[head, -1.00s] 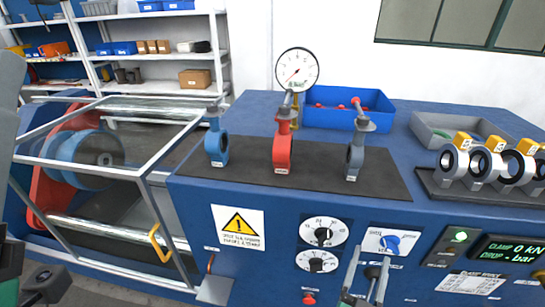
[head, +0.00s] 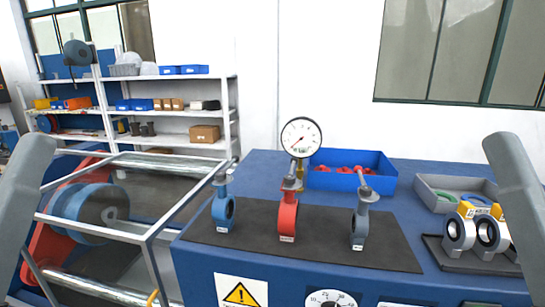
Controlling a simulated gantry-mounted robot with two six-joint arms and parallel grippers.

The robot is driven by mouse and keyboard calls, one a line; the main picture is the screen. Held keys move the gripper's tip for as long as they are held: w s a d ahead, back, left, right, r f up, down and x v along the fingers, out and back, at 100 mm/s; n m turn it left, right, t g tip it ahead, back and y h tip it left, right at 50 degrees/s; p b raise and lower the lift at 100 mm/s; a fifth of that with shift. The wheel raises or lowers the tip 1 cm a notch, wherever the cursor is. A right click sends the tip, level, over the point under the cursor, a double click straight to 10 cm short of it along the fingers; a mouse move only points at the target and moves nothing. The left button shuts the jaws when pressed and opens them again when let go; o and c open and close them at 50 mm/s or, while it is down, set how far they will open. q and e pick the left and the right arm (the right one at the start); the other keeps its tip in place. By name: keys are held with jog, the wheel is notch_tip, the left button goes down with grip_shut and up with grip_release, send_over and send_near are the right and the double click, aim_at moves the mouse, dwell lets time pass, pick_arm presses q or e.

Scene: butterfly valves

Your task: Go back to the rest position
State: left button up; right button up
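Neither gripper shows in the head view; only parts of my two arms stand at the left and right edges. On the black mat (head: 325,255) of the blue bench (head: 245,180) stand a blue butterfly valve (head: 223,209), a red valve (head: 288,218) and a grey valve (head: 360,225), all upright and apart. A round pressure gauge (head: 301,137) sits above the red valve. No gripper is seen near any of them.
A blue bin (head: 352,183) with red parts and a grey tray (head: 440,203) stand behind. Ring-shaped parts with yellow tags (head: 459,233) sit at right. A metal-framed cage (head: 150,234) is at left. Shelves (head: 185,140) stand against the back wall.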

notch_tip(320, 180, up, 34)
jog(key=p, duration=3)
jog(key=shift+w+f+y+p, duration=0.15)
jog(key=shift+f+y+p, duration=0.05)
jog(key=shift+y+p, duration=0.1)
